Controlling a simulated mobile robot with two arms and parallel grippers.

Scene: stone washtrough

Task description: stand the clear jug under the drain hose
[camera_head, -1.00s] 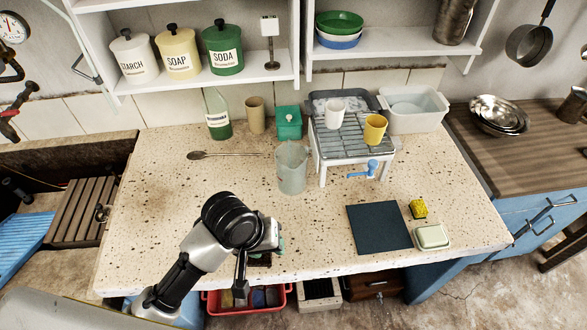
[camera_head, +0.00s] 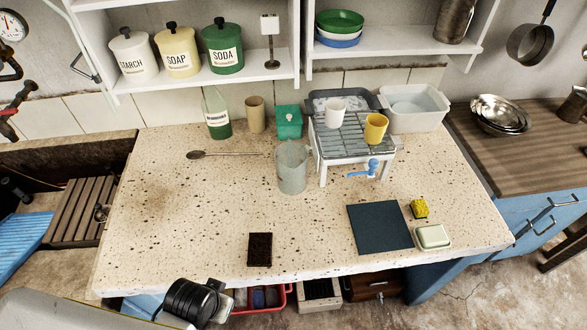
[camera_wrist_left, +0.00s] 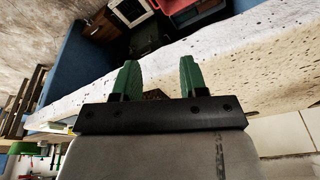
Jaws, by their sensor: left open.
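The clear jug (camera_head: 292,168) stands upright on the speckled counter, just left of the white dish rack stand (camera_head: 322,168). A blue spout-like piece (camera_head: 372,167), possibly the drain hose, sticks out at the front of the stand; the jug is to its left, not under it. My left gripper (camera_wrist_left: 160,85) is open with nothing between its green fingers in the left wrist view. In the head view, my left wrist is low at the counter's front edge, well in front of the jug, and its fingertips are hard to make out. My right gripper is not in view.
A dark brown block (camera_head: 260,249) lies near the front edge. A dark mat (camera_head: 379,228), yellow sponge (camera_head: 419,208) and soap dish (camera_head: 432,236) lie at right. A green bottle (camera_head: 216,118) and beige cup (camera_head: 255,114) stand behind. The counter's left middle is mostly clear.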

